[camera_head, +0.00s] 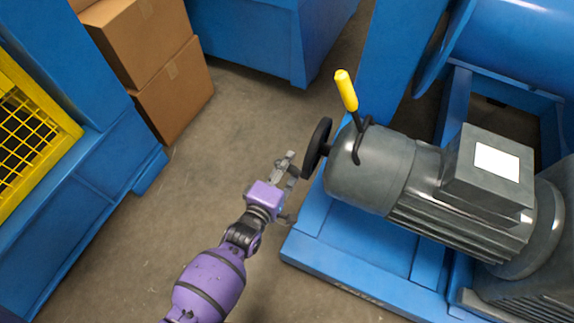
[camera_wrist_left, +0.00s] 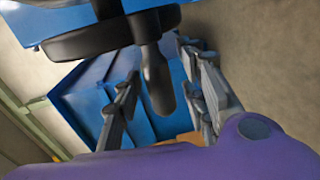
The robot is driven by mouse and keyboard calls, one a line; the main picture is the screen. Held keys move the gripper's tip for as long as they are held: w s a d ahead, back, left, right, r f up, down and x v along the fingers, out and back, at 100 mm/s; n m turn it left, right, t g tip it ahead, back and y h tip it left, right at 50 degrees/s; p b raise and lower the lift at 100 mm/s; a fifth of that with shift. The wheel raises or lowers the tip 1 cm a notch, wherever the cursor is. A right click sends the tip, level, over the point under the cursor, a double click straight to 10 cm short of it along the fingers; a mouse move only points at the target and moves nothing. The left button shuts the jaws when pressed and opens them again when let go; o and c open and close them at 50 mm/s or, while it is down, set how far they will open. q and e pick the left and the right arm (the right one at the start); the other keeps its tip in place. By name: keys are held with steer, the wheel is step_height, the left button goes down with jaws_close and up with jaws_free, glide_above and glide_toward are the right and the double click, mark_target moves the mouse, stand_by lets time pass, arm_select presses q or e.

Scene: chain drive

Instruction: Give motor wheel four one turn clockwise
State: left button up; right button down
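The motor (camera_head: 440,185) is a grey cylinder-shaped unit lying on a blue frame. A black handwheel (camera_head: 317,147) sits on its left end, seen nearly edge-on. In the left wrist view the wheel's rim (camera_wrist_left: 95,42) crosses the top, with a dark crank handle (camera_wrist_left: 158,85) sticking out from it. My left gripper (camera_head: 286,166) is just left of the wheel. It is open, with one finger on each side of the handle (camera_wrist_left: 157,70) and a visible gap to both. The head view hides the handle behind the gripper. No wheel number is readable. My right gripper is not in view.
A lever with a yellow grip (camera_head: 346,90) rises from the motor close to the wheel. The blue base frame (camera_head: 330,270) lies below. Cardboard boxes (camera_head: 175,90) and a yellow mesh guard (camera_head: 22,125) stand at left. The concrete floor between is clear.

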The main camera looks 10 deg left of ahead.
arm_select(q)
jaws_close()
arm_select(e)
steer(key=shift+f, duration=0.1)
arm_select(q)
steer(key=shift+f+b, duration=0.15)
steer(key=shift+b, duration=0.2)
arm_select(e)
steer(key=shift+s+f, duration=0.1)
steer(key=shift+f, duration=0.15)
arm_select(q)
steer(key=shift+f, duration=0.15)
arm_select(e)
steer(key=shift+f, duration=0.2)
